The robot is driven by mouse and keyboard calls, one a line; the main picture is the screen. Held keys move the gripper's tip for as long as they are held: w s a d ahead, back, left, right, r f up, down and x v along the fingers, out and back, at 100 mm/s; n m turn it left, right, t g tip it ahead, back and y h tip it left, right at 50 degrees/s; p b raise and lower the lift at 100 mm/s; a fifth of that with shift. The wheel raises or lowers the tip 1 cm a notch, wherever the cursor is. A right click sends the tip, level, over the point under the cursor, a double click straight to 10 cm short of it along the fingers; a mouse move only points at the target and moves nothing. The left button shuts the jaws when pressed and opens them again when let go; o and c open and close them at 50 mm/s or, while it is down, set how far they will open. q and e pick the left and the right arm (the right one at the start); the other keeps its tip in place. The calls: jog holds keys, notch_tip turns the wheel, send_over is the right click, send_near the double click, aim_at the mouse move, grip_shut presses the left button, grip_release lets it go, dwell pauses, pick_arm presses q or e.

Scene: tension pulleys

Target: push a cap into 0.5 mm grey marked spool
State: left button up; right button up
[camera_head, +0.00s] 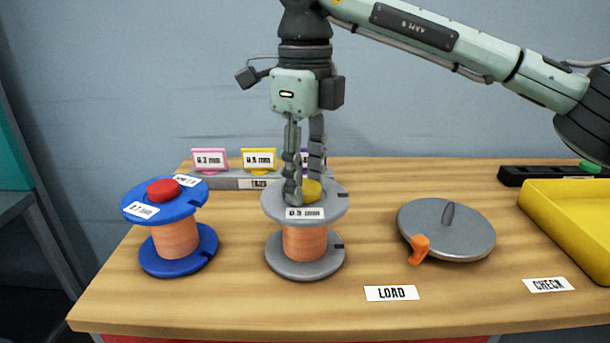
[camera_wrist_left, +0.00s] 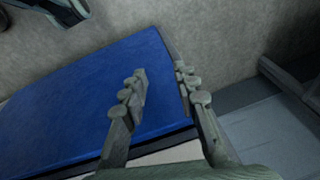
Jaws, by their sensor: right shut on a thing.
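A grey spool (camera_head: 305,240) wound with copper wire stands upright on the table, with a white label on its top flange; the label's text is hard to read. My right gripper (camera_head: 305,188) points straight down over this flange and is shut on a yellow cap (camera_head: 312,191) at the spool's centre. The fingers partly hide the cap, so I cannot tell how deep it sits. A blue spool (camera_head: 174,235) to the left has a red cap (camera_head: 163,190) in its top. My left gripper (camera_wrist_left: 160,85) shows only in the left wrist view, open and empty.
A grey disc (camera_head: 446,228) with an orange lever lies right of the grey spool. A yellow tray (camera_head: 570,225) is at the right edge. A rack with pink and yellow tags (camera_head: 258,158) stands behind. LOAD (camera_head: 391,293) and CHECK labels lie in front.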

jog(key=shift+s+f, duration=0.1)
jog(key=shift+f, duration=0.25)
jog(key=shift+c, duration=0.3)
jog(key=o, duration=1)
jog(key=shift+o, duration=0.2)
jog(key=shift+r, duration=0.1)
notch_tip(320, 180, up, 12)
